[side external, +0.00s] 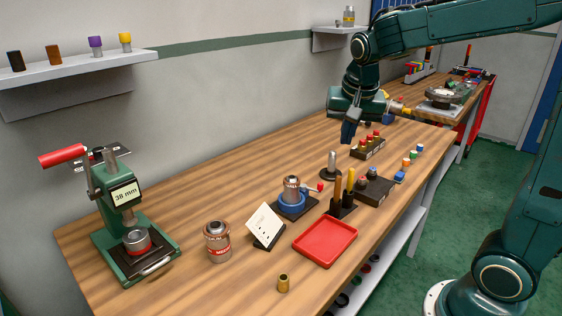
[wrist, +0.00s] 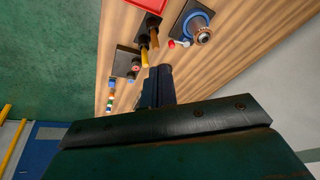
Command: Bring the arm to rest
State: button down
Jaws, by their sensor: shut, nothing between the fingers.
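My gripper (side external: 349,130) is shut and empty. In the side external view it hangs in the air over the far part of the wooden bench (side external: 190,206), above and behind the tool holder. My gripper fingers (wrist: 161,75) also show in the wrist view, pointing at the bench, closed together. The green arm bends in from the upper right. The fingers look clear of the items below, though the exact height above the bench cannot be told.
Near my gripper stand a dark block with red-topped pieces (side external: 368,147) and a metal post (side external: 331,168).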

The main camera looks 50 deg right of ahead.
jog(key=s+a+n+t+y, duration=0.1)
jog(key=s+a+n, duration=0.3)
jog(key=s, duration=0.4)
jog(key=s+a+n+t+y, duration=0.1)
jog(key=s+a+n+t, duration=0.1)
jog(key=s+a+n, duration=0.3)
jog(key=s+n, duration=0.1)
jog(key=s, duration=0.3)
jog(key=shift+s+a+r+n, duration=0.15)
jog(key=shift+s+a+n, duration=0.05)
jog(key=shift+n, duration=0.1)
